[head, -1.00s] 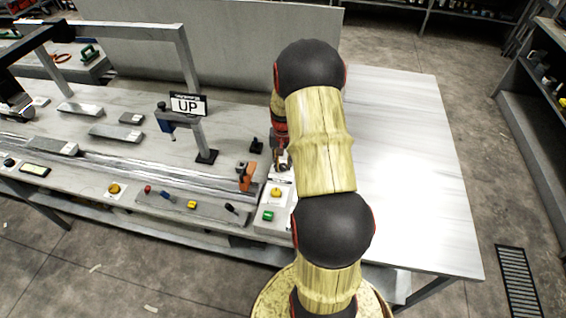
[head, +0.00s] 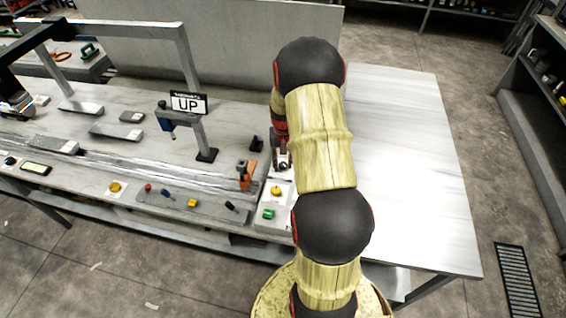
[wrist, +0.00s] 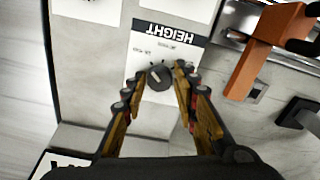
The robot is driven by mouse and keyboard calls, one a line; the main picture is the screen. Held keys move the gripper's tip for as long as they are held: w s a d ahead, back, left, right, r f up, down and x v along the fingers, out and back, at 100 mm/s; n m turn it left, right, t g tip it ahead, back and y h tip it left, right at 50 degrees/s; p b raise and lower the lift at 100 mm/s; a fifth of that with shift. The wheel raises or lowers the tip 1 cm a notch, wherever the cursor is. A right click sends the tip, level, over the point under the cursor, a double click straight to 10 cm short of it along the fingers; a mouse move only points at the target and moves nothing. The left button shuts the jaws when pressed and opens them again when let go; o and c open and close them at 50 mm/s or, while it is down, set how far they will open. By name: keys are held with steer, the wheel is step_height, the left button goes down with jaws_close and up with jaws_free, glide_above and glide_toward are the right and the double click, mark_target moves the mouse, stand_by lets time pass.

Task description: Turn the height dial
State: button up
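The height dial (wrist: 160,77) is a round dark knob with a pale pointer mark, on a white plate labelled HEIGHT, upside down in the wrist view. My gripper (wrist: 161,71) is open, with its two fingertips on either side of the dial. Gaps seem to show between the tips and the knob, but I cannot tell whether either tip touches. In the head view my gripper (head: 283,161) is above the far end of the light control box (head: 282,228), partly behind my arm. The dial cannot be made out in that view.
A yellow knob (head: 276,190) and a green button (head: 268,214) are on the same box. An orange clamp-like part (head: 247,174) stands just left of it, also in the wrist view (wrist: 262,50). An UP sign (head: 187,104) stands further left. The right tabletop (head: 410,170) is clear.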

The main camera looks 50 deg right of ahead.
mark_target(283, 164)
steer(key=shift+o, duration=1.3)
steer(key=shift+r, duration=0.1)
step_height(283, 164, up, 12)
steer(key=s+a+r+n+t, duration=0.2)
steer(key=a+r, duration=0.4)
steer(key=a, duration=0.6)
steer(key=s+a+r+n+t+b, duration=0.1)
steer(key=s+a+r+n, duration=0.3)
steer(key=s+a+r, duration=0.3)
steer(key=s+a+r+n+t, duration=0.2)
steer(key=s+a+r, duration=0.3)
steer(key=a, duration=1.2)
steer(key=shift+a+r+n+t+b, duration=0.3)
steer(key=shift+a+r+n, duration=0.05)
steer(key=shift+r+n, duration=0.4)
